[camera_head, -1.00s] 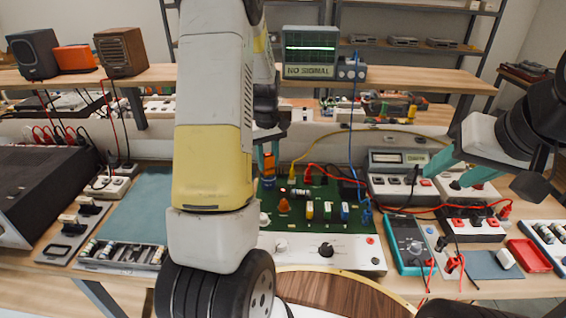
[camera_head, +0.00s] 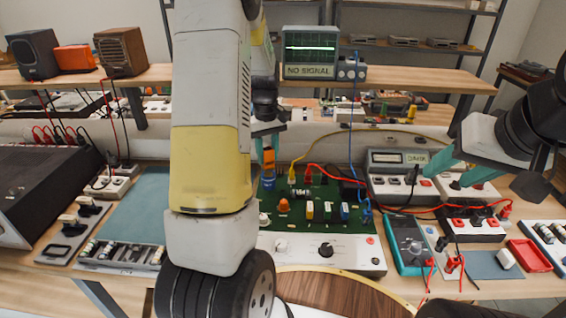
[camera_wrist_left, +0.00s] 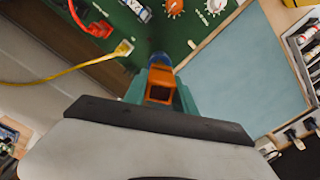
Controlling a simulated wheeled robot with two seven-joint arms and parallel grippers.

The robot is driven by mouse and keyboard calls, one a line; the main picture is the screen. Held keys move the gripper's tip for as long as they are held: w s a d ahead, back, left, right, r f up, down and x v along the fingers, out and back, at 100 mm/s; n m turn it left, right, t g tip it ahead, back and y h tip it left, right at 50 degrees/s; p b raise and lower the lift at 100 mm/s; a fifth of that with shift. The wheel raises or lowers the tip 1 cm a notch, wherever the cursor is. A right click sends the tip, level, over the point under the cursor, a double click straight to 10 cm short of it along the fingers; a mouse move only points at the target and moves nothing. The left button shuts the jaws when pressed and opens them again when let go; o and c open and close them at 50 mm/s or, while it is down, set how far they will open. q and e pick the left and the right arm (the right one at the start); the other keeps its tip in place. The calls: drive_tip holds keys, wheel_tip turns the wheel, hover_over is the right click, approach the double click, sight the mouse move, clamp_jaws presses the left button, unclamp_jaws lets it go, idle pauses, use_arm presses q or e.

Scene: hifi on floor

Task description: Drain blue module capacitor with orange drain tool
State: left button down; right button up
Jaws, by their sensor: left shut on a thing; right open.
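My left gripper (camera_head: 267,140) is shut on the orange drain tool (camera_head: 268,158) above the back left of the green circuit board (camera_head: 330,232). Its teal fingers also grip the tool in the left wrist view, where the orange body (camera_wrist_left: 160,84) shows between them. A blue cylindrical part (camera_head: 268,186) stands on the board directly below the tool; its top shows behind the tool in the wrist view (camera_wrist_left: 160,60). I cannot tell whether the tool touches it. My right gripper (camera_head: 462,170) is open and empty over the meters at right.
Yellow and red leads run to plugs at the board's back edge, close to the tool. A teal multimeter (camera_head: 408,242) and red tray (camera_head: 528,255) lie at right. A blue-grey mat (camera_head: 138,205) at left is largely clear. My left arm hides part of the bench.

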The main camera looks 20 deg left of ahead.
use_arm(q)
drive_tip(key=shift+r, duration=2.9)
